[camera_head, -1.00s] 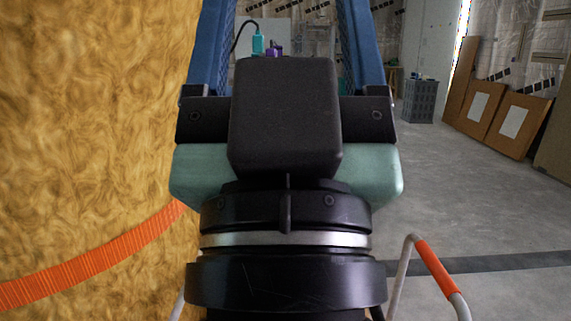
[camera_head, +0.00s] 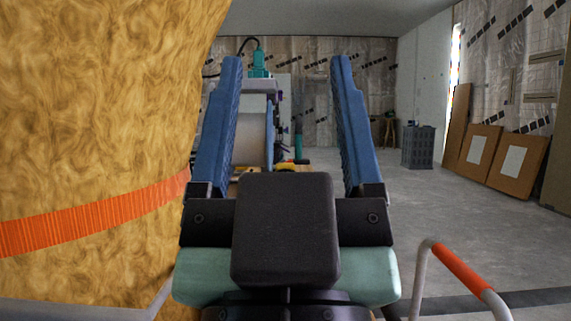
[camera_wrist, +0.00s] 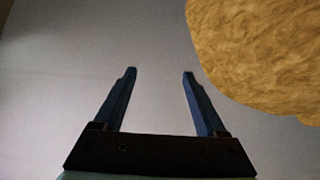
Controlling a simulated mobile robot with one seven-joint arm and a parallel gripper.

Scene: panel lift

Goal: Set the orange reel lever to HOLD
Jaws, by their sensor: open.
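My gripper (camera_head: 286,64) is open and empty, its two blue fingers pointing up and away in the head view. In the wrist view the gripper (camera_wrist: 160,73) also shows open, with nothing between the fingers. I cannot make out the orange reel lever or a HOLD mark in either view. Beyond the fingers stands equipment with a pale drum-like part (camera_head: 252,140), a teal part on top (camera_head: 260,64) and a small yellow part (camera_head: 284,165). My gripper hides its lower part. I cannot tell whether it carries the lever.
A large yellow-brown fibrous roll (camera_head: 90,100) with an orange band (camera_head: 100,222) stands close on the left. A tubular rail with an orange sleeve (camera_head: 462,268) is at lower right. Beyond are a grey crate (camera_head: 418,147) and leaning brown boards (camera_head: 515,165).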

